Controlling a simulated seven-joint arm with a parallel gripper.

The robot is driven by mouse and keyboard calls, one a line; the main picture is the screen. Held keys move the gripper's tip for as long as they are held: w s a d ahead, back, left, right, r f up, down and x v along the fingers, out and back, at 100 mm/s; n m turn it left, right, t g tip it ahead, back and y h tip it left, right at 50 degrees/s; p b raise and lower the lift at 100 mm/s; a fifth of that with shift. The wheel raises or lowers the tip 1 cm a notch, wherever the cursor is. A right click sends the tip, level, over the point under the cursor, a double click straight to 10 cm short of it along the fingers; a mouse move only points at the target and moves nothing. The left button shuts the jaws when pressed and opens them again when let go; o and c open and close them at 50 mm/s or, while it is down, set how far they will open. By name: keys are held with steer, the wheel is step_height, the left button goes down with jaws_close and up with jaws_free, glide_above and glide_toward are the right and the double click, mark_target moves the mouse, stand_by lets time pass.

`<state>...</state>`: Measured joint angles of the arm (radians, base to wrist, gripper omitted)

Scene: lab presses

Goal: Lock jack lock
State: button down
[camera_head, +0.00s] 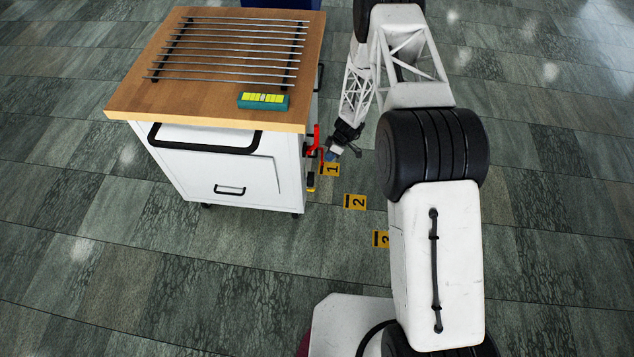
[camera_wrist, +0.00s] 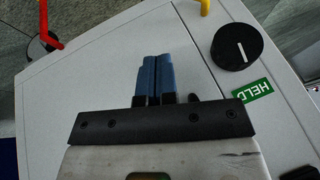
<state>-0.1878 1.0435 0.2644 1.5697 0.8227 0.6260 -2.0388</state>
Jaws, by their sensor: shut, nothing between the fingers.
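A round black knob (camera_wrist: 226,50) with a white line sits on a pale panel, right of my gripper in the wrist view. A green label (camera_wrist: 252,91) reading "HELD" is beside it, turned over in the picture. No part is marked as the jack lock. My gripper (camera_wrist: 153,60) has its blue fingers shut together, with nothing between them, over the bare panel; the fingers are apart from the knob. In the head view my gripper (camera_head: 331,156) is at the cart's right side, close to a red handle (camera_head: 315,142). The knob cannot be made out there.
The white cart (camera_head: 225,165) has a wooden top (camera_head: 200,103) with a rack of metal rods (camera_head: 228,50) and a green-and-yellow block (camera_head: 263,101). A yellow part (camera_wrist: 205,6) is at the wrist view's top. Floor markers (camera_head: 355,202) lie right of the cart on open floor.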

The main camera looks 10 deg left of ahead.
steer(key=shift+s+a+f, duration=0.1)
steer(key=shift+s+f, duration=0.05)
steer(key=shift+f, duration=0.55)
steer(key=shift+f, duration=0.15)
steer(key=s+x, duration=0.2)
steer(key=x, duration=1.1)
steer(key=shift+s+r, duration=0.15)
steer(key=shift+r, duration=0.15)
